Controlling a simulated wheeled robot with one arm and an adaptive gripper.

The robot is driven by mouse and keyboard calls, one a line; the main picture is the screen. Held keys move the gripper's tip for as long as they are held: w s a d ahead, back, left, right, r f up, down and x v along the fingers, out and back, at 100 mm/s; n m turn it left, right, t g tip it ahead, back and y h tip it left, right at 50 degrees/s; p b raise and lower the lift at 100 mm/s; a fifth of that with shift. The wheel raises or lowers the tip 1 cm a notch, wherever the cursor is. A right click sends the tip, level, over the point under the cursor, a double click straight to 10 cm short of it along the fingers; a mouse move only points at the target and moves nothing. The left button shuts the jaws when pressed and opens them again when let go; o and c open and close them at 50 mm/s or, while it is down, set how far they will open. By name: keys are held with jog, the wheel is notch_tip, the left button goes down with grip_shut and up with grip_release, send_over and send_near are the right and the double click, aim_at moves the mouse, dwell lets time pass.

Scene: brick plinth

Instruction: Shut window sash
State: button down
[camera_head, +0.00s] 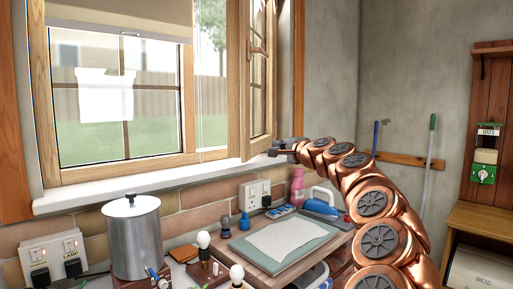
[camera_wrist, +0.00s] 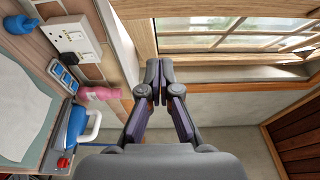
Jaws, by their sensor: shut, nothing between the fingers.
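The wooden window sash (camera_head: 245,80) stands open at the right of the window, seen nearly edge-on, with a handle on its frame. In the wrist view the framed panes, probably this sash (camera_wrist: 230,40), fill the upper right. My gripper (camera_head: 273,152) is at the end of my copper arm, beside the sash's lower right corner and just above the white sill. In the wrist view my gripper (camera_wrist: 153,82) has its fingertips together with nothing between them, just below the sash's frame. I cannot tell whether it touches the frame.
Below the sill (camera_head: 150,181) is a crowded bench with a metal pot (camera_head: 133,238), a board with paper (camera_head: 285,240), a pink bottle (camera_head: 297,187) and small bulbs. Sockets (camera_head: 255,194) sit on the brick wall. A blind (camera_head: 120,15) hangs over the window's left part.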

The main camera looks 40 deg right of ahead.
jog(key=p, duration=0.2)
send_near(248, 140)
jog(key=shift+w+d, duration=1.25)
jog(key=shift+d, duration=0.85)
jog(key=shift+w+a+r, duration=0.1)
jog(key=shift+w+a, duration=0.45)
jog(key=shift+w, duration=0.35)
jog(key=shift+w+a, duration=0.5)
jog(key=shift+w, duration=0.4)
